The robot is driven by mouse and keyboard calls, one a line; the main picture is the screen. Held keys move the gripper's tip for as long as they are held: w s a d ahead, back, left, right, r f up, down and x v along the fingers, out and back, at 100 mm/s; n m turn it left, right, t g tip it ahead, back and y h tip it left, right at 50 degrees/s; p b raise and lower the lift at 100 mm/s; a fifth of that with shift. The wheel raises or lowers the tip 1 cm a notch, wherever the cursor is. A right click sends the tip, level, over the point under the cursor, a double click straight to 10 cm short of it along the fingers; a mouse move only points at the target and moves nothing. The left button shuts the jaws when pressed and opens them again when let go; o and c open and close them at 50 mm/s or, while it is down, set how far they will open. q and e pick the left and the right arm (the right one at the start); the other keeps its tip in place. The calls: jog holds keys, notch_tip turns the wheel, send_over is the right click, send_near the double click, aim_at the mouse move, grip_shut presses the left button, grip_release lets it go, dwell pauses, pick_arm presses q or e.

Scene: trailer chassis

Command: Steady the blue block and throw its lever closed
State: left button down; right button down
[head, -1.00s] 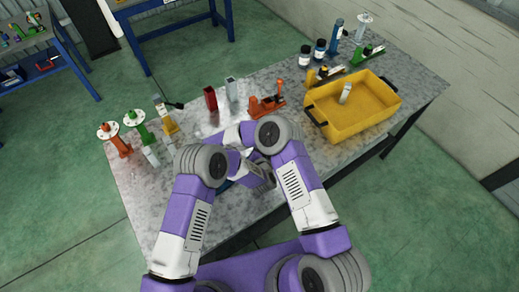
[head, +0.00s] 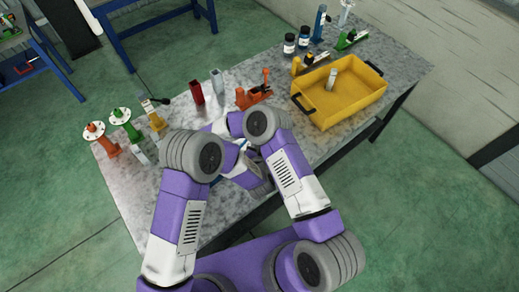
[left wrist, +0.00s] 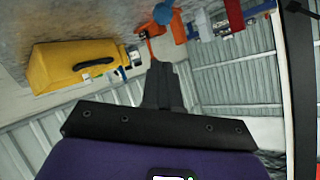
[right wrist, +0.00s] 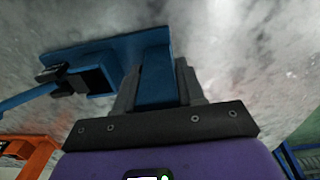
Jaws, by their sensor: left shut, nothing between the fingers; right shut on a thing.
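The blue block (right wrist: 155,75) shows in the right wrist view, standing on a flat blue base (right wrist: 108,50). A blue lever arm (right wrist: 28,100) sticks out to the left, with black fittings (right wrist: 66,78) beside it. My right gripper (right wrist: 156,85) is shut on the block, one finger on each side. My left gripper (left wrist: 163,80) is shut and empty in the left wrist view. In the head view my arms hide both grippers and most of the block.
A yellow bin (head: 335,108) stands on the grey table (head: 390,75) at the right. An orange clamp (head: 253,95), a red block (head: 196,92) and a grey block (head: 217,80) stand beyond my arms. Orange, green and yellow fixtures stand at the left.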

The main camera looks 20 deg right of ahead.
pick_arm(q)
jog(key=s+r, duration=0.1)
jog(key=s, duration=0.1)
jog(key=s+r, duration=0.2)
jog(key=shift+d+r, duration=0.15)
jog(key=shift+r, duration=0.15)
pick_arm(e)
jog(key=shift+c, duration=2.2)
grip_release()
jog(key=shift+r+p, duration=1.6)
jog(key=shift+r, duration=2.45)
pick_arm(q)
notch_tip(320, 180, up, 3)
jog(key=shift+r, duration=0.1)
pick_arm(e)
jog(key=shift+o, duration=0.4)
